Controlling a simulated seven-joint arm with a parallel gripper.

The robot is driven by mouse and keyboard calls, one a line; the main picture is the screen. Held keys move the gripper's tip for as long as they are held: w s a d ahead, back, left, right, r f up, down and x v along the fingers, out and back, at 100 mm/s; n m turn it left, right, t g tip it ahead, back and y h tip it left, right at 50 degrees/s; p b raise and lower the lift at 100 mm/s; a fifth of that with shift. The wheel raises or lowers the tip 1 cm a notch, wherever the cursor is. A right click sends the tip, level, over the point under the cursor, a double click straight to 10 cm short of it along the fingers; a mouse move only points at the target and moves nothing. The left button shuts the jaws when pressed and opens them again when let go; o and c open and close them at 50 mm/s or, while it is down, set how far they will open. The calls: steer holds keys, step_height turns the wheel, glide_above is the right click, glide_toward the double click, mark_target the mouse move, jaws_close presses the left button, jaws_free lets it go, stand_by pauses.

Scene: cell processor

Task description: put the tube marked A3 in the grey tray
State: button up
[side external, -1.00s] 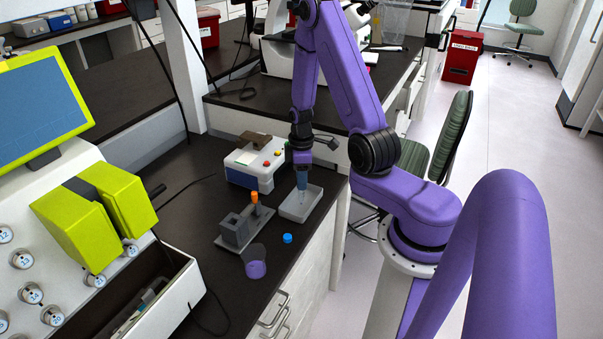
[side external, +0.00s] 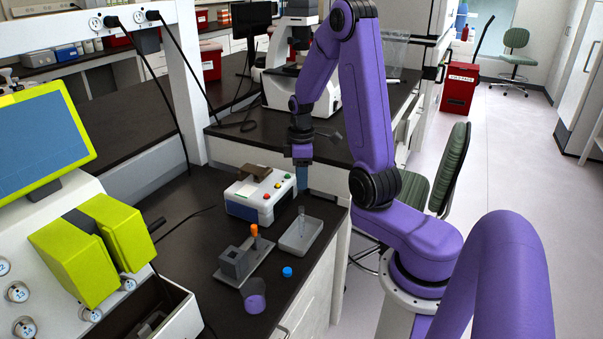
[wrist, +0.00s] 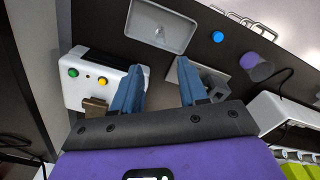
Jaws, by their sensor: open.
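The grey tray (side external: 312,246) lies on the dark bench near its right edge, and it also shows in the wrist view (wrist: 135,30). A clear, uncapped-looking tube (side external: 301,221) is in the tray and looks upright. In the wrist view the tube (wrist: 158,33) is small, near the tray's middle. Its marking is too small to read. My gripper (side external: 303,188) is above the tray, apart from the tube. In the wrist view the blue fingers of my gripper (wrist: 159,64) are spread with nothing between them.
A grey rack (side external: 237,262) holding an orange-capped tube (side external: 254,236) stands left of the tray. A blue cap (side external: 287,271) and a purple cup (side external: 254,297) lie nearer. A white device with buttons (side external: 258,196) stands behind the tray.

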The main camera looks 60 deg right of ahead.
steer(key=s+a+r+n, duration=0.1)
steer(key=a+r+n, duration=0.15)
steer(key=a, duration=0.65)
steer(key=s+a+r+n, duration=0.1)
steer(key=s+a+r, duration=0.15)
steer(key=a, duration=0.65)
steer(key=s+a+r+n, duration=0.1)
steer(key=s+a, duration=0.2)
steer(key=s, duration=0.5)
steer(key=s+a+r+n, duration=0.2)
steer(key=s+a, duration=0.1)
steer(key=s, duration=0.4)
steer(key=shift+s+a, duration=0.15)
steer(key=shift+s, duration=0.2)
